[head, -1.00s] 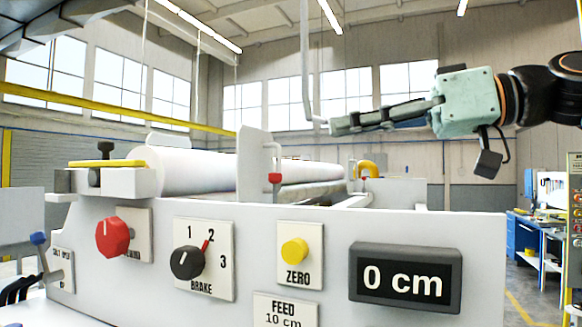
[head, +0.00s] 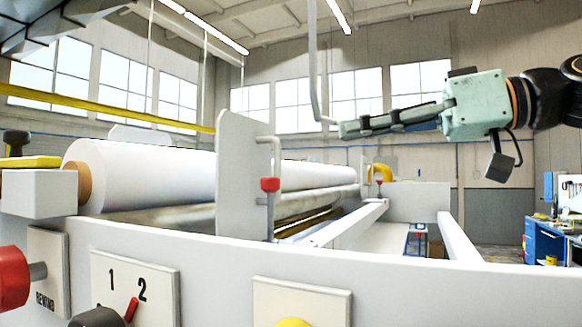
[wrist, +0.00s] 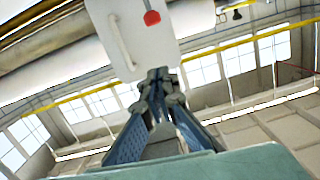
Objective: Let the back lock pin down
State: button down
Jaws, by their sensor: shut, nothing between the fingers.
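My gripper (head: 345,130) is shut and empty, raised in the air above the machine, fingers pointing left in the head view. In the wrist view its fingertips (wrist: 160,78) are together, in front of a white upright plate (wrist: 140,35). A red-knobbed pin (head: 270,184) stands by the near plate (head: 240,180); a red knob shows in the wrist view too (wrist: 152,18). Farther back, a small red knob (head: 379,184) sits below a yellow arched part (head: 382,172). I cannot tell for certain which is the back lock pin. The gripper touches neither knob in view.
A white roll (head: 150,175) lies across the machine at left. A pale rod (head: 313,70) hangs down close to the gripper's tip. A blue cabinet (head: 540,240) stands far right.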

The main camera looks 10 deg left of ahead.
jog(key=shift+s, duration=0.15)
jog(key=shift+a, duration=0.1)
jog(key=p, duration=0.1)
send_over(270, 185)
jog(key=d, duration=0.4)
jog(key=f, duration=0.3)
jog(key=a+f, duration=0.1)
jog(key=f, duration=0.1)
jog(key=shift+w+a, duration=0.1)
jog(key=shift+w, duration=0.3)
jog(key=shift+f+b, duration=1.6)
